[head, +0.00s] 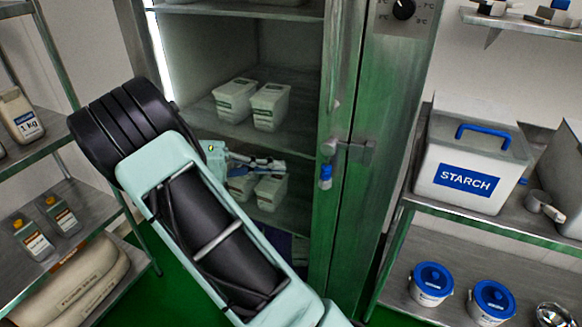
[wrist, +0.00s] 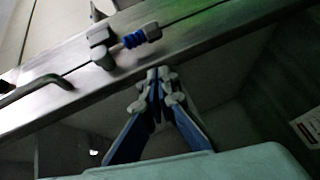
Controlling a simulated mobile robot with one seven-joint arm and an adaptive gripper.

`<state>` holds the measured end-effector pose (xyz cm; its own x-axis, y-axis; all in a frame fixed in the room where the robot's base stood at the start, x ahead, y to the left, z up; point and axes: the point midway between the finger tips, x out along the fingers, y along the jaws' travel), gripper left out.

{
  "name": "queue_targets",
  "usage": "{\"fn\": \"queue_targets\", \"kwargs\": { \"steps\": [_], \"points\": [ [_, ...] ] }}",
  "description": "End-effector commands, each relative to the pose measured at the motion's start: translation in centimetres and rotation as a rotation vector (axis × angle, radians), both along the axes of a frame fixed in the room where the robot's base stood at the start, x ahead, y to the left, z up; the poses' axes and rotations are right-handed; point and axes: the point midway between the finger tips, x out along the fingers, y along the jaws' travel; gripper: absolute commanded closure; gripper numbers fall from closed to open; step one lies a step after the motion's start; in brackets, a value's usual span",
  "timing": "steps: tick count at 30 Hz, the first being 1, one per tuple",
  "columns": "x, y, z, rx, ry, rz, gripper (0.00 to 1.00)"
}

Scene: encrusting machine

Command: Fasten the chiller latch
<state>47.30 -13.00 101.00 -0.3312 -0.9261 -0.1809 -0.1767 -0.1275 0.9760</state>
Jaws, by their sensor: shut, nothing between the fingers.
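The chiller (head: 385,110) is a tall metal cabinet. Its door stile (head: 325,240) lies along the cabinet frame with a thin seam between them; I cannot tell if the door is fully shut. The chiller latch (head: 326,175) has a blue grip hanging down beside a grey metal bracket (head: 350,150) near the seam. In the wrist view the latch's blue ribbed grip (wrist: 134,39) is at the top, beyond my fingertips. My gripper (head: 282,166) is shut and empty, left of the latch and apart from it. It also shows in the wrist view (wrist: 154,82).
A bar handle (head: 336,90) is on the stile above the latch. White tubs (head: 270,105) stand on the chiller's shelves. A rack with a starch bin (head: 465,165) and blue-lidded tubs (head: 432,283) stands right; another shelf rack (head: 75,200) stands left.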

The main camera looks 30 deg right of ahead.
Motion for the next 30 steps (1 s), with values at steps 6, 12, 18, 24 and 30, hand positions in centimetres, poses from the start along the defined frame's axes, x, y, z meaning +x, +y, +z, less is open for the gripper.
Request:
{"fn": "queue_targets", "kwargs": {
  "steps": [6,12,18,24,30],
  "points": [
    [1.4,3.8,-0.1,0.000,-0.001,-0.001,1.00],
    [1.9,5.2,0.0,-0.001,0.000,-0.001,1.00],
    [1.9,5.3,0.0,-0.001,0.001,-0.002,1.00],
    [1.9,5.3,0.0,0.000,0.000,-0.002,1.00],
    [1.6,5.3,0.5,0.021,-0.023,-0.013,1.00]
  ]
}}
